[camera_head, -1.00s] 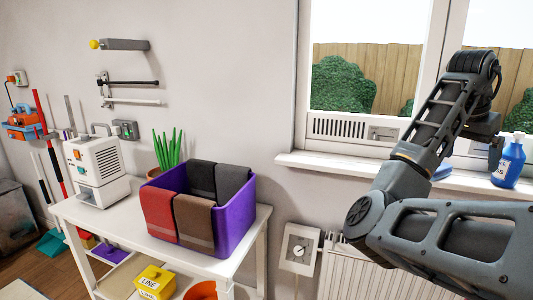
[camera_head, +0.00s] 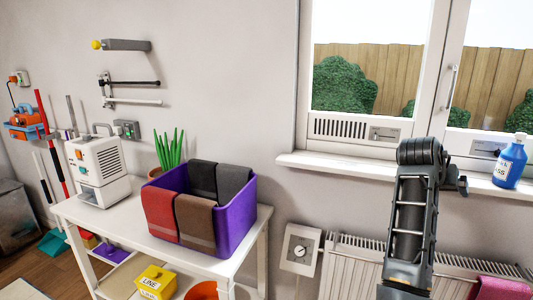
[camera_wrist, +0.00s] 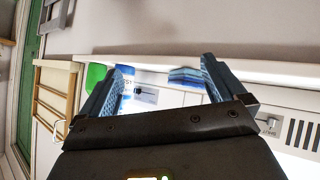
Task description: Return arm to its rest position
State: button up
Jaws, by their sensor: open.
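My arm (camera_head: 411,205) stands folded in front of the window sill and radiator at the right of the head view. My gripper is hidden behind the arm in that view. In the wrist view my gripper (camera_wrist: 160,85) shows two blue-grey ridged fingers spread wide apart, with nothing held between them. Beyond the fingers are a white surface, a blue object (camera_wrist: 184,75) and a green patch (camera_wrist: 96,75).
A white table (camera_head: 110,232) bears a purple bin (camera_head: 236,222) with cloths hung over its rim and a white machine (camera_head: 98,170). A blue bottle (camera_head: 510,165) stands on the sill (camera_head: 345,168). A radiator (camera_head: 350,265) and pink cloth (camera_head: 500,290) are below.

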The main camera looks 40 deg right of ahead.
jog(key=w+a+f+n+t+h, duration=0.1)
jog(key=w+a+f+n+t, duration=0.2)
jog(key=a+f+n+t, duration=0.45)
jog(key=w+a+f+n+t, duration=0.2)
jog(key=w+a+f+n, duration=0.3)
jog(key=a, duration=0.6)
jog(key=s+a+f+n+t+y, duration=0.2)
jog(key=s+a+y, duration=0.15)
jog(key=a, duration=0.45)
jog(key=s+a+f+n+t+y, duration=0.1)
jog(key=s+a+f+t+y, duration=0.2)
jog(key=a, duration=0.6)
jog(key=s+a+r+t+y, duration=0.1)
jog(key=s+a+r+y, duration=0.1)
jog(key=s+a+r, duration=0.2)
jog(key=s+a+r+t+y, duration=0.1)
jog(key=s+a+r+y, duration=0.2)
jog(key=s+a, duration=0.8)
jog(key=shift+a+r, duration=0.45)
jog(key=shift+a, duration=0.25)
jog(key=shift+s+n+t, duration=0.1)
jog(key=shift+n+t, duration=0.15)
jog(key=shift+c, duration=0.3)
